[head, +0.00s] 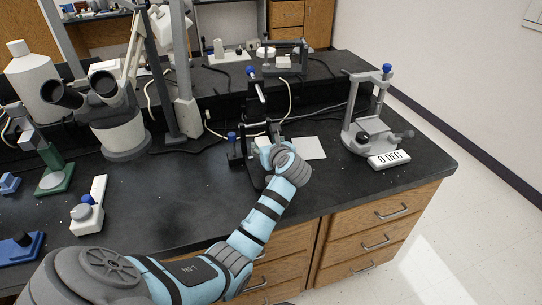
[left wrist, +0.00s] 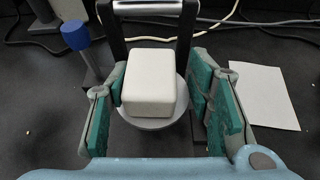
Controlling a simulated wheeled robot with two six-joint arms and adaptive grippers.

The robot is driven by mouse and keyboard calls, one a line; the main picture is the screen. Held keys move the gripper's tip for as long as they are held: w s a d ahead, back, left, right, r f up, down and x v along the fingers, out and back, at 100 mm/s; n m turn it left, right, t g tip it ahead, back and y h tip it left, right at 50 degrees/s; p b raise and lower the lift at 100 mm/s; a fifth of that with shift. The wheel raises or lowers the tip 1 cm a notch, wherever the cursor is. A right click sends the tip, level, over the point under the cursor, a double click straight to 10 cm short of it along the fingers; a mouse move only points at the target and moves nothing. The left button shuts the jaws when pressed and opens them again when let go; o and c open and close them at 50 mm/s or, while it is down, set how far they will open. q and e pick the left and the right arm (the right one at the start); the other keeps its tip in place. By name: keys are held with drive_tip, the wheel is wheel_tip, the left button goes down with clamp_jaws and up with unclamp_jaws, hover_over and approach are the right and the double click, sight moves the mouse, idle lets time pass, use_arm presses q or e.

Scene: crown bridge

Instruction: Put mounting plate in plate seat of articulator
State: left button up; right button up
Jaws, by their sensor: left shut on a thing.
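My left gripper (head: 268,146) is at the black articulator (head: 254,92) near the middle of the bench and hides part of it. In the left wrist view my left gripper (left wrist: 160,95) has its green pads on either side of a white block (left wrist: 152,78) on a round grey plate (left wrist: 150,123), which I take as the mounting plate. It is shut on this piece. The black articulator's upright frame (left wrist: 116,40) with a silver bar rises just behind the block. Whether the plate touches the plate seat is hidden. My right gripper is not in view.
A grey articulator (head: 378,105) with a 0 DEG label (head: 389,159) stands to the right. A white sheet (head: 308,148) lies beside the black articulator. A blue-topped post (left wrist: 76,38) stands close on the left. A microscope (head: 112,115) is farther left. The front middle of the bench is clear.

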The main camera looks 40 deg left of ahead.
use_arm(q)
drive_tip(key=shift+s+d+f+b, duration=0.1)
drive_tip(key=shift+s+f+b, duration=0.15)
drive_tip(key=shift+s+f, duration=0.25)
drive_tip(key=shift+s+f+b, duration=0.2)
drive_tip(key=shift+s+f, duration=0.05)
drive_tip(key=shift+f, duration=0.3)
drive_tip(key=shift+w+f, duration=0.25)
drive_tip(key=shift+f, duration=0.35)
drive_tip(key=shift+w+f, duration=0.2)
drive_tip(key=shift+f, duration=0.4)
drive_tip(key=shift+w+d+r, duration=0.1)
drive_tip(key=shift+c, duration=0.6)
drive_tip(key=o, duration=1.2)
drive_tip(key=shift+c, duration=0.2)
drive_tip(key=shift+a, duration=0.2)
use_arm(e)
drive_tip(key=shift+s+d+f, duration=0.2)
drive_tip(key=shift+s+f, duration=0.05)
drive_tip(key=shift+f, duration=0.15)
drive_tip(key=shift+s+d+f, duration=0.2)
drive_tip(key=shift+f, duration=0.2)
use_arm(q)
drive_tip(key=shift+d, duration=0.1)
